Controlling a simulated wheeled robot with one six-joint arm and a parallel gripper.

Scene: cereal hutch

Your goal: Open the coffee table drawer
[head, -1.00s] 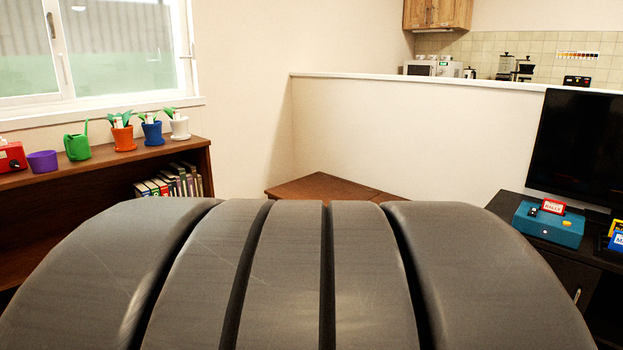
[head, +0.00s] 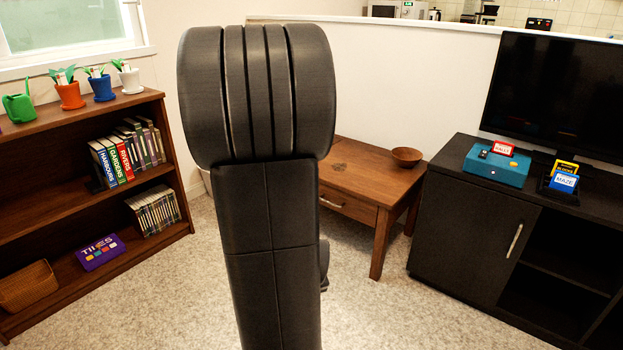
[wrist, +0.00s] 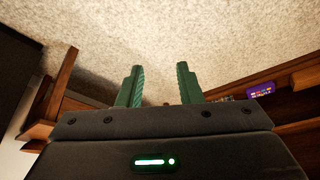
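The wooden coffee table (head: 375,180) stands in the corner behind my arm in the head view. Its drawer (head: 347,205) shows at the front with a light metal handle (head: 331,203), and it looks shut. My arm hides the table's left part. In the wrist view my gripper (wrist: 157,88) has two green fingers spread apart with nothing between them. Carpet lies beyond the fingers. A wooden table leg and edge (wrist: 62,85) show at the left of the wrist view, apart from the fingers.
A wooden bowl (head: 407,157) sits on the coffee table. A black TV cabinet (head: 455,230) stands at the right. A brown bookshelf (head: 60,165) with books and plants stands at the left. Open carpet (head: 370,310) lies between them.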

